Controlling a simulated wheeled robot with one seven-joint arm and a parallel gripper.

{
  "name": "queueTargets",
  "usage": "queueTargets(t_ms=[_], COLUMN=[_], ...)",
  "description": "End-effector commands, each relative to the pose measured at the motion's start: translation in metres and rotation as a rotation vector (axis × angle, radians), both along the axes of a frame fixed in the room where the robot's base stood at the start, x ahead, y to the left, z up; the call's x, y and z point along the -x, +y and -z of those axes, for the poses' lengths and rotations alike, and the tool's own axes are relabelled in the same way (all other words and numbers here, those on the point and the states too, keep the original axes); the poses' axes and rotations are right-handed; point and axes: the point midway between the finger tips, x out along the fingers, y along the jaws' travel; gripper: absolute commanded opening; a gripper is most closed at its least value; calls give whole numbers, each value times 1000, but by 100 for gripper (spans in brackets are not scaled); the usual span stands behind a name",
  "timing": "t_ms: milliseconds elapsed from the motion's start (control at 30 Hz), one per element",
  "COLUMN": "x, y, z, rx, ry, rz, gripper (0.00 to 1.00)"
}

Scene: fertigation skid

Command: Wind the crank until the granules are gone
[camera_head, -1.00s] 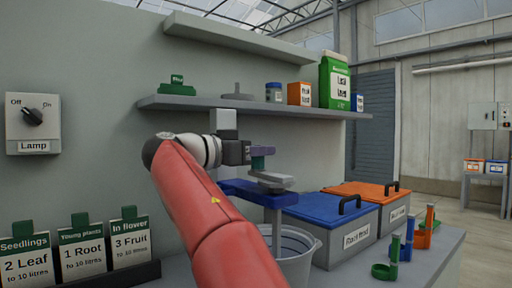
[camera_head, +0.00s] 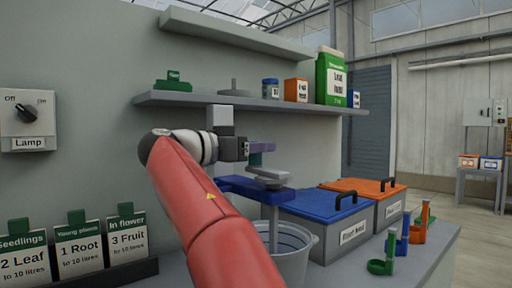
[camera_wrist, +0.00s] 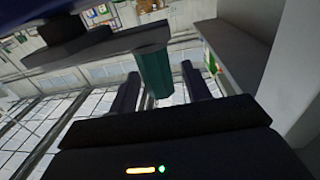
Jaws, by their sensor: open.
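The crank's green handle (camera_wrist: 156,72) stands between my two fingers in the wrist view. My gripper (camera_wrist: 160,90) is open around it, with a finger on each side and slight gaps. A dark grey crank arm (camera_wrist: 95,45) runs from the handle's end to the left. In the head view my gripper (camera_head: 258,150) is at the crank, above the blue bracket (camera_head: 240,187) and beside a grey round part (camera_head: 270,178). A pale bucket (camera_head: 296,262) stands below the bracket, partly behind my red arm. No granules are visible, and the bucket's inside is mostly hidden.
A shelf (camera_head: 200,99) with cartons and a jar runs behind my gripper. A blue-lidded bin (camera_head: 320,208) and an orange-lidded bin (camera_head: 362,188) stand right of the bucket. Small coloured scoops (camera_head: 403,240) stand at the bench's right. Label cards (camera_head: 78,248) stand at the left.

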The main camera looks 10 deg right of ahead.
Motion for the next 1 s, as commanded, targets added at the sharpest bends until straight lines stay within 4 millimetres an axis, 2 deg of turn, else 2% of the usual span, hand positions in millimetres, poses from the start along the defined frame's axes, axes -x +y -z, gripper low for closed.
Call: queueTargets(t_ms=[400,567,800,1000], x=[21,26,26,29], y=[60,70,71,68], z=[0,0,0,1], rx=[1,1,1,23], ry=[0,1,1,85], rz=[-3,0,0,-30], gripper=[48,48,48,23])
